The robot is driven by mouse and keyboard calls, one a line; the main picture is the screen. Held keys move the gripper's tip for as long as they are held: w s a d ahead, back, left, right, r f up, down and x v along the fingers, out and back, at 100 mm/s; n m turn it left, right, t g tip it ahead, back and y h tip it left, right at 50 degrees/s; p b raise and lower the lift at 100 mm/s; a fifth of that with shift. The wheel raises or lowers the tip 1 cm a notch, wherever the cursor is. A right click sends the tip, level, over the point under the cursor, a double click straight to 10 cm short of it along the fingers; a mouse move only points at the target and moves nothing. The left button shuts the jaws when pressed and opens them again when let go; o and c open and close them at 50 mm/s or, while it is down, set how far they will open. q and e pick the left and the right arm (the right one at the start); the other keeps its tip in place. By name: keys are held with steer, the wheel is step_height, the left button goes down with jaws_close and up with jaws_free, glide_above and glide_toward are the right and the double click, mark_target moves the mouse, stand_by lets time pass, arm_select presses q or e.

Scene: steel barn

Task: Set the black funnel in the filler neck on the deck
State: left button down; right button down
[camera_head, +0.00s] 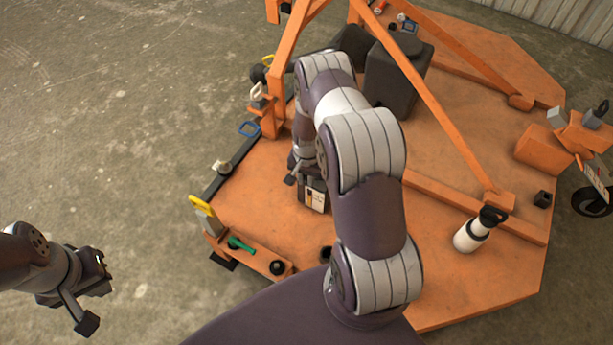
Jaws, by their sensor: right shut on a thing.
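My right gripper (301,178) reaches down over the deck (245,205), behind my own forearm. It is shut on a dark thing, mostly hidden by the wrist and too small to identify surely as the black funnel. A dark block with a pale label (314,197) shows just beside the jaws; I cannot tell whether it is touched. A short round black fitting (326,254) on the deck is partly covered by my arm; I cannot tell whether it is the filler neck. My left gripper (97,294) is open and empty over the concrete floor, left of the deck.
Orange frame bars (430,95) rise over the deck, with a dark tank (397,72) among them. A white bottle with a black top (470,237) stands at the right. A green-handled item (240,244) is at the front left. Floor at the left is clear.

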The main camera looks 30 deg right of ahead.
steer(key=shift+f+b, duration=0.45)
steer(key=shift+f, duration=0.25)
steer(key=c, duration=1)
jaws_free()
step_height(320, 180, up, 13)
steer(key=p, duration=0.3)
steer(key=shift+s+f, duration=0.1)
steer(key=shift+f, duration=0.05)
